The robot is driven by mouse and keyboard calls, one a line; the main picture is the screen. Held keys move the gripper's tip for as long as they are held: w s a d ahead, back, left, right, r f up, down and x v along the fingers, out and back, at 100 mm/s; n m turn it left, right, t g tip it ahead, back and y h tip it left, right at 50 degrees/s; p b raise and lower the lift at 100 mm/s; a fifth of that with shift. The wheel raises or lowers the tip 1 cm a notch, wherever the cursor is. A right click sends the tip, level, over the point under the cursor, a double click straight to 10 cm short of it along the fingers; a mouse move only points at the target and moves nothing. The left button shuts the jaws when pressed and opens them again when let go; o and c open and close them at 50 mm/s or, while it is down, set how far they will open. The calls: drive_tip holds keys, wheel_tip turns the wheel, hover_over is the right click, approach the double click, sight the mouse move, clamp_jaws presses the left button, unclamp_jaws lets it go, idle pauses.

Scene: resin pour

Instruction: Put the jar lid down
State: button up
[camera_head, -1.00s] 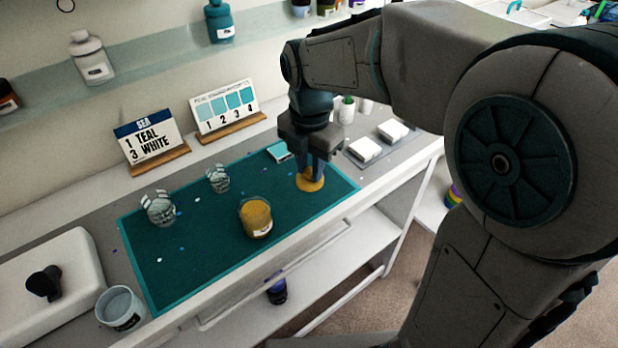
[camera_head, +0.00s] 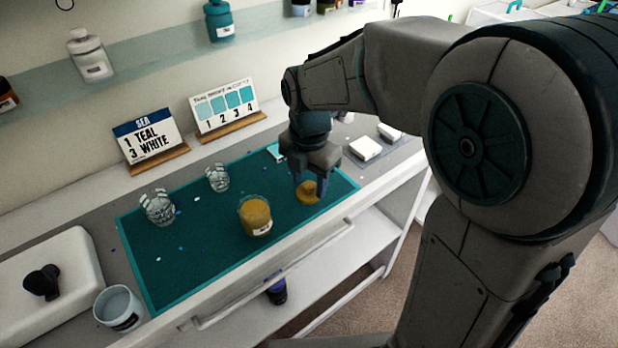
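The round mustard-yellow jar lid (camera_head: 306,193) lies at the right end of the teal mat (camera_head: 190,262). My gripper (camera_head: 309,188) is right over it, pointing down. Its two fingers stand apart, one on each side of the lid's middle, and look open. Whether a finger still touches the lid is hard to tell. A glass jar with mustard-yellow contents (camera_head: 256,216) stands on the mat to the left of the lid, with a pale label on its front.
Two small glasses, one left (camera_head: 159,208) and one farther back (camera_head: 217,178), stand on the mat. A grey cup (camera_head: 119,308) is at the front left. Card stands (camera_head: 148,140) line the back. White blocks (camera_head: 365,148) lie right of the mat.

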sight(309, 184)
wheel_tip(309, 184, up, 12)
drive_tip(key=p, duration=0.2)
drive_tip(key=s+d+f+m+t, duration=0.1)
drive_tip(key=s+d+f+m, duration=0.3)
drive_tip(key=m, duration=1)
drive_tip(key=s+d+f+m+t, duration=0.1)
drive_tip(key=s+d+f+m, duration=0.3)
drive_tip(key=m, duration=1)
drive_tip(key=s+d, duration=0.3)
drive_tip(key=s, duration=0.1)
drive_tip(key=shift+d+f, duration=0.35)
drive_tip(key=shift+d, duration=0.05)
drive_tip(key=shift+t, duration=0.4)
wheel_tip(309, 184, up, 5)
drive_tip(key=p, duration=0.4)
drive_tip(key=shift+d, duration=0.1)
